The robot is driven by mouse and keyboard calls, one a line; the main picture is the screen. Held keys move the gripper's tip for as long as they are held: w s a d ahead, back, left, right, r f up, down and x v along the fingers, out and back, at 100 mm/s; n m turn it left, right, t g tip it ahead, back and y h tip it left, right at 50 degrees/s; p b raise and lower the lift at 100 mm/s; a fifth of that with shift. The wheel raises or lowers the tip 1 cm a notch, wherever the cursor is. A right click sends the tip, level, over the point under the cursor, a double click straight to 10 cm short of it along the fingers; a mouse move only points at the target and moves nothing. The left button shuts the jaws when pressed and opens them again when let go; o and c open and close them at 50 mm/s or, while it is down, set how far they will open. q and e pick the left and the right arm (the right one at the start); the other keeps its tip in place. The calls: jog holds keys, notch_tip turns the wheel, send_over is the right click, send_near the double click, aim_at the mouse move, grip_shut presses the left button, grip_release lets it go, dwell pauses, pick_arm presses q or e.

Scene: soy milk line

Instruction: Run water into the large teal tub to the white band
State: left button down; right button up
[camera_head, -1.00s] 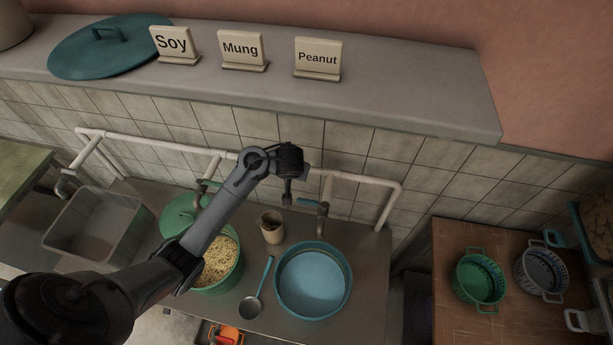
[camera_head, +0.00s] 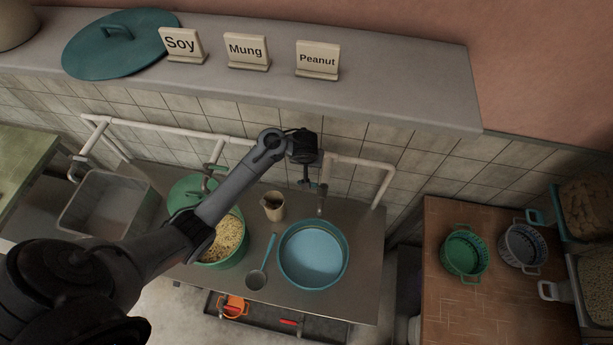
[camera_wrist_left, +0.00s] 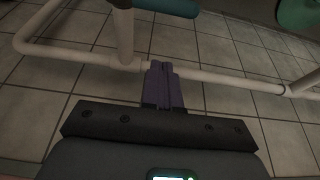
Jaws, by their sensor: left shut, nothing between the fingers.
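The large teal tub (camera_head: 283,268) stands on the steel counter below a grey tap (camera_head: 321,200). Its inside looks pale blue; I cannot make out a white band or a clear stream of water. My left gripper (camera_head: 305,185) is shut and empty, pointing down just left of the tap, by the white pipe. In the left wrist view, the shut purple fingers (camera_wrist_left: 162,85) are in front of the pipe (camera_wrist_left: 215,77), with a blue tap handle (camera_wrist_left: 170,7) beyond the tips. Whether they touch is unclear. My right gripper is not in view.
A green pot (camera_head: 240,255) of beans, a beige cup (camera_head: 273,206) and a ladle (camera_head: 257,279) are left of the tub. An empty metal basin (camera_head: 105,200) is at the left. Green (camera_head: 463,254) and grey (camera_head: 522,247) baskets stand on the right table.

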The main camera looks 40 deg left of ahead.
pick_arm(q)
jog(key=shift+s+d+f+p, duration=0.2)
jog(key=shift+s+f, duration=0.2)
jog(key=shift+f, duration=0.2)
jog(key=shift+s+d+f+p, duration=0.1)
jog(key=shift+s+d+f, duration=0.15)
jog(key=shift+s+f, duration=0.3)
jog(key=shift+s+d+f+p, duration=0.2)
jog(key=shift+s+f, duration=0.1)
jog(key=shift+f, duration=0.35)
jog(key=shift+d, duration=0.1)
